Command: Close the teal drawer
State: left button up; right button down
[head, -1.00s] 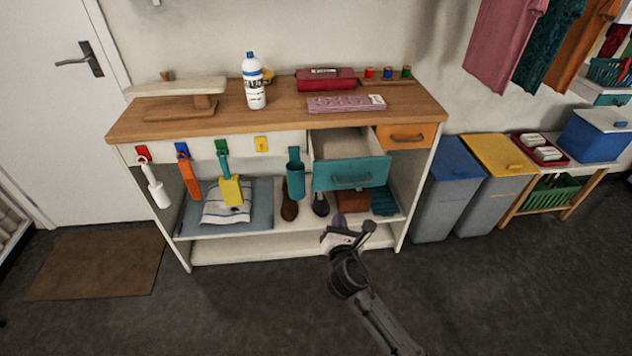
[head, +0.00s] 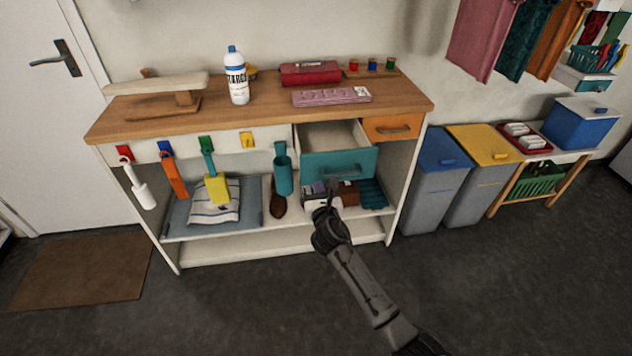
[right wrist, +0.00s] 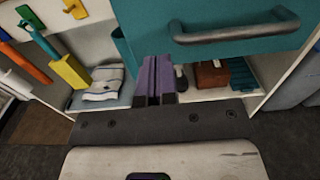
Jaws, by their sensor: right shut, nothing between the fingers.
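The teal drawer (head: 325,164) stands open at the front of the wooden-topped cabinet, below the counter. Its pale empty inside shows from above. Its handle is on the front panel and shows large in the right wrist view, where the teal front (right wrist: 250,12) fills the upper right. My right gripper (head: 324,190) is shut and empty, just below and in front of the drawer front. In the right wrist view, its purple fingers (right wrist: 155,77) are together, left of the handle and near the panel's lower edge. Whether they touch the panel I cannot tell. My left gripper is not in view.
An orange drawer (head: 392,127) to the right is shut. A teal holder (head: 283,174) hangs left of the open drawer. Shoes, a brown box and folded cloths lie on the shelf below. Blue (head: 440,150) and yellow-lidded bins (head: 485,147) stand to the right. The floor in front is clear.

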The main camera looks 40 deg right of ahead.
aim_at(315, 173)
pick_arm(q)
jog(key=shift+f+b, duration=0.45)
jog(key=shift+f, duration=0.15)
pick_arm(e)
jog(key=shift+x, duration=2.15)
